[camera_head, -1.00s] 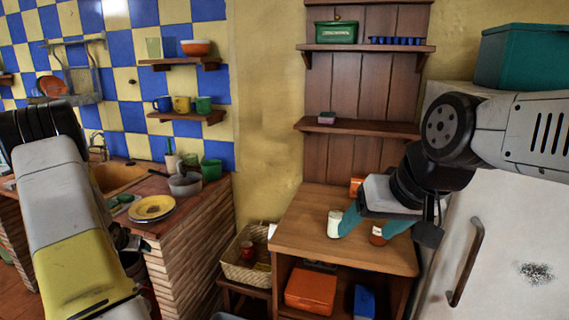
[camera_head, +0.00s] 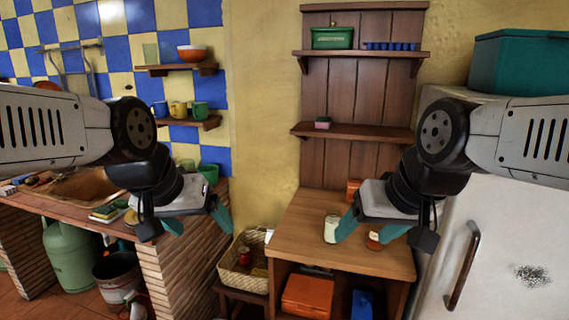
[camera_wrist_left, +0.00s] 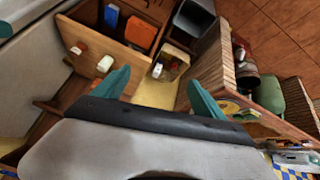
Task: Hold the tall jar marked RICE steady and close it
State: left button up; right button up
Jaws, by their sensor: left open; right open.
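A pale jar with a white top (camera_head: 332,228) stands upright on the wooden cabinet top (camera_head: 300,225); I cannot read any marking on it. It also shows in the left wrist view (camera_wrist_left: 105,63). A smaller reddish-brown jar (camera_head: 375,238) stands to its right, partly hidden by my right gripper. My right gripper (camera_head: 370,228) is open, its teal fingers in front of and above the cabinet top, the left one overlapping the pale jar's edge in the picture. My left gripper (camera_head: 198,222) is open and empty, well left of the cabinet, near the brick counter.
An orange box (camera_head: 354,190) stands at the back of the cabinet top. A wicker basket (camera_head: 236,276) with items sits low left of the cabinet. The fridge (camera_head: 500,240) closes off the right side. The brick counter (camera_head: 185,270) is at left. The cabinet top's front is clear.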

aim_at(333, 216)
jog(key=k+l, duration=0.25)
jog(key=k, duration=0.2)
jog(key=k+l, duration=0.2)
jog(key=k, duration=0.2)
